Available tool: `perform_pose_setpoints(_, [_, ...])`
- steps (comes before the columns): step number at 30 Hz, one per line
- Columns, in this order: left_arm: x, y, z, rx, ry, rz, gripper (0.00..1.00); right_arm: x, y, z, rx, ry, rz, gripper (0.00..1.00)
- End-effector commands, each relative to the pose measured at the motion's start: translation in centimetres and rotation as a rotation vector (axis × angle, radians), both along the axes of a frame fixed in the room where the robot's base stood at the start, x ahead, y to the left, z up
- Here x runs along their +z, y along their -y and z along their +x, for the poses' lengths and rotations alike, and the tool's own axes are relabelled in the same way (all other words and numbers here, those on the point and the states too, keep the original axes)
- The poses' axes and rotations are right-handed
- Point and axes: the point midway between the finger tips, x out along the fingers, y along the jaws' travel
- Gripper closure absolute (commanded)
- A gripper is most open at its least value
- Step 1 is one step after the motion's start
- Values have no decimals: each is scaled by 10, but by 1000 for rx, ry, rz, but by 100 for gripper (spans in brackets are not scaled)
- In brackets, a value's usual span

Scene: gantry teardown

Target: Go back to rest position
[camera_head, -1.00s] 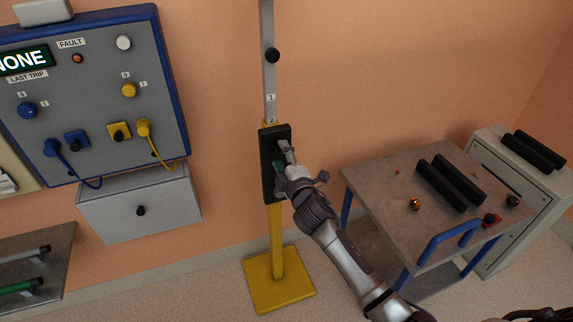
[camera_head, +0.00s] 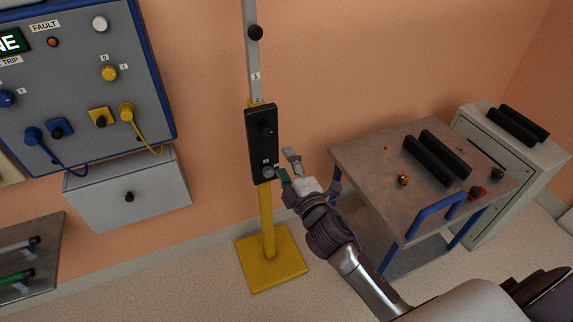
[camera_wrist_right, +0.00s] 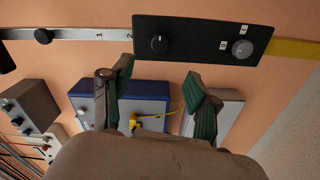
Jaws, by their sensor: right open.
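My right gripper (camera_head: 288,165) is open and empty in the head view, just right of the lower end of a black control box (camera_head: 263,140). The box sits on a yellow post with a grey rail above. In the right wrist view my right gripper (camera_wrist_right: 155,100) has its two fingers spread apart with nothing between them. The black box (camera_wrist_right: 200,38) shows beyond the fingertips, with a black knob (camera_wrist_right: 160,44) and a grey knob (camera_wrist_right: 242,48). My left gripper is not in view.
A grey cart (camera_head: 375,150) with black bars and small parts stands right of my arm, with a grey cabinet (camera_head: 545,155) behind it. A blue-framed panel (camera_head: 75,95) with plugs hangs at left above a grey drawer box (camera_head: 150,195). The yellow base plate (camera_head: 285,270) stands on the floor.

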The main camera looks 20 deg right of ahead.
Motion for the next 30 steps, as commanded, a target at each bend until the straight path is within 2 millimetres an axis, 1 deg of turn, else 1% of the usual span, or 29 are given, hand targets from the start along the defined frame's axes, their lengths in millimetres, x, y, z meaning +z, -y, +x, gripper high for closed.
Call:
perform_pose_setpoints(8, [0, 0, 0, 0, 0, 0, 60, -3, 0, 0, 0, -6, 3, 40])
perform_pose_setpoints(10, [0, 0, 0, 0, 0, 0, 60, -16, 1, 1, -1, -33, 17, 40])
perform_pose_setpoints(11, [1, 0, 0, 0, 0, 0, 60, -25, 1, 1, -3, -52, 27, 40])
perform_pose_setpoints(14, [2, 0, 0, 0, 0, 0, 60, -76, 4, -3, -13, -156, 88, 40])
perform_pose_setpoints(15, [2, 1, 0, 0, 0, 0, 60, -103, 6, -7, -21, -213, 122, 40])
perform_pose_setpoints(17, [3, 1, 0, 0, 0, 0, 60, -147, 9, -17, -40, -304, 179, 40])
perform_pose_setpoints(18, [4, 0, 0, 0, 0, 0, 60, -178, 11, -26, -56, -367, 220, 40])
perform_pose_setpoints(20, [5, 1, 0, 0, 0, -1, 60, -221, 14, -43, -83, -456, 279, 40])
perform_pose_setpoints(21, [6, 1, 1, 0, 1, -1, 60, -248, 15, -56, -104, -514, 320, 40])
perform_pose_setpoints(23, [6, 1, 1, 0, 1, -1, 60, -289, 18, -79, -140, -601, 378, 40])
perform_pose_setpoints(24, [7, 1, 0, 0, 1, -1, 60, -314, 19, -96, -168, -657, 417, 40])
perform_pose_setpoints(26, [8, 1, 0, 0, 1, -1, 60, -351, 22, -125, -214, -740, 472, 40])
perform_pose_setpoints(27, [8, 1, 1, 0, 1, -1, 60, -374, 23, -146, -247, -793, 511, 40])
perform_pose_setpoints(29, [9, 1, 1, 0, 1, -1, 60, -406, 25, -179, -301, -871, 565, 40])
perform_pose_setpoints(30, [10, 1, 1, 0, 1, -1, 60, -425, 26, -203, -340, -921, 600, 40])
